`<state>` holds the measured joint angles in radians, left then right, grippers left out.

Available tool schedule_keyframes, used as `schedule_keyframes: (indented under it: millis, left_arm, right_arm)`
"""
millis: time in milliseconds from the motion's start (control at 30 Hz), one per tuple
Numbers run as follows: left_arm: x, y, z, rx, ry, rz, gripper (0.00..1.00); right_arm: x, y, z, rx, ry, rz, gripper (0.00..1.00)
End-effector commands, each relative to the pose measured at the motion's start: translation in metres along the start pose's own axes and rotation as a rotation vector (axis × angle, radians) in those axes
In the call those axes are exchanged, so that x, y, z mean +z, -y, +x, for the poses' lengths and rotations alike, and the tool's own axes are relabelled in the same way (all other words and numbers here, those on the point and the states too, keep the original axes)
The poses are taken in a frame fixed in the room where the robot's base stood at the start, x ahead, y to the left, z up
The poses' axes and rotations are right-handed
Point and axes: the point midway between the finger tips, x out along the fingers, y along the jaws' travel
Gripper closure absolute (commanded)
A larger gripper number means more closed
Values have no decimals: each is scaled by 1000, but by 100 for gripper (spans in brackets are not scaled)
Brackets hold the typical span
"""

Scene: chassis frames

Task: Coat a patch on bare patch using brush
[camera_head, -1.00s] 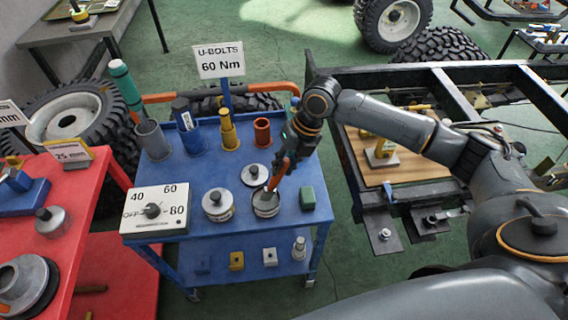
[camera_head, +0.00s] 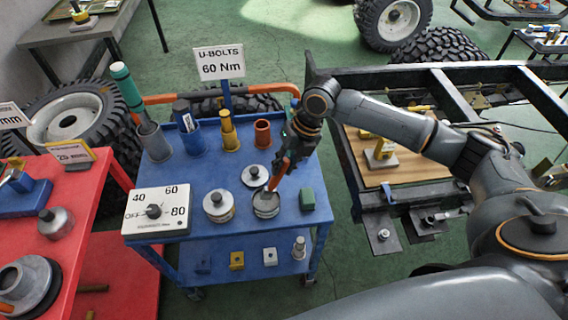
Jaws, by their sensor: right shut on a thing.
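My right gripper (camera_head: 290,160) is shut on a brush with an orange handle (camera_head: 279,176). The brush slants down and left, with its lower end at an open round tin (camera_head: 266,211) on the blue cart; I cannot tell whether the bristles are in the tin or just above it. A dark chassis frame (camera_head: 480,73) stands to the right, behind my right arm. I cannot make out a bare patch on it. My left gripper is not in view.
A red table (camera_head: 60,255) stands at left. A wooden board (camera_head: 400,172) lies by the chassis.

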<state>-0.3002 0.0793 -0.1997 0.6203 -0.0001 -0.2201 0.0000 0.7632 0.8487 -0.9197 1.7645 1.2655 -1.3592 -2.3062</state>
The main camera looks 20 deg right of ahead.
Motion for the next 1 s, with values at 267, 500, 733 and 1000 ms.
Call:
schedule_keyframes:
  millis: [267, 500, 733, 1000]
  left_arm:
    - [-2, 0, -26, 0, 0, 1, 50]
    - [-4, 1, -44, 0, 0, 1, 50]
    - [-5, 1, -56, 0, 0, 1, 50]
    - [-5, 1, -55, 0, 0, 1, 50]
  right_arm:
    - [2, -10, -27, 2, 2, -1, 100]
    - [3, -16, -45, 2, 2, -1, 100]
    - [4, -21, -58, 2, 2, -1, 100]
    - [4, -20, -56, 2, 2, -1, 100]
